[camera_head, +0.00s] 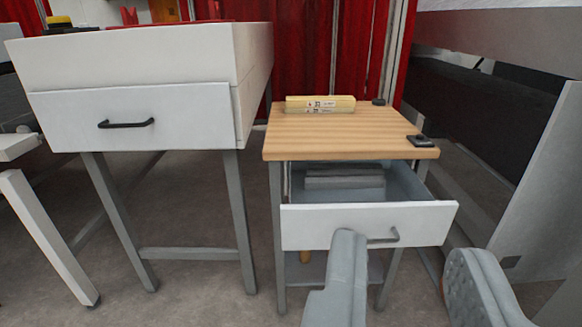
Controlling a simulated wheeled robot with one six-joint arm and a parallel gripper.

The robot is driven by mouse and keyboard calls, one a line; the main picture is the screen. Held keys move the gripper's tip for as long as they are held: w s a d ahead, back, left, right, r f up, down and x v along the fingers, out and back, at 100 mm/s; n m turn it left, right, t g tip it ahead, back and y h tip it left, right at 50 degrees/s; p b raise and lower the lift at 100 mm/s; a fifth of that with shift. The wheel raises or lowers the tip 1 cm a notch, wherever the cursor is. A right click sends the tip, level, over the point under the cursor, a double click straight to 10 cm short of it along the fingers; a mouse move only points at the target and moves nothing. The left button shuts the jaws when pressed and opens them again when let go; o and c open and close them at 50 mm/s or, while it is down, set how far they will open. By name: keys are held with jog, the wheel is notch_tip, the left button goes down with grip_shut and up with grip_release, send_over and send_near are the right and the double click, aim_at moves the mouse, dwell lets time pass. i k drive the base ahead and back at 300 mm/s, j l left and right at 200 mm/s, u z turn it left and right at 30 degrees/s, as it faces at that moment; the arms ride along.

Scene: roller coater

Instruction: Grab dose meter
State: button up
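A small dark flat device (420,140) lies on the right front corner of a small wooden-topped table (340,135). It may be the dose meter, but it is too small to be sure. The table's white-fronted drawer (330,224) stands open, with grey block-like items (344,178) inside. My gripper (410,248) is open and empty at the bottom of the view. Its two grey fingers are spread in front of the drawer, below the device in the picture. The left finger overlaps the drawer front beside its handle (384,236).
Yellow labelled bars (320,104) and a small dark round item (378,101) lie at the tabletop's back. A larger white cabinet (140,95) with a shut drawer stands left. Red curtains (325,50) hang behind. Grey machinery (545,170) stands right. The middle of the tabletop is clear.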

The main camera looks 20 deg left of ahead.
aim_at(53, 22)
jog(key=u, duration=1.45)
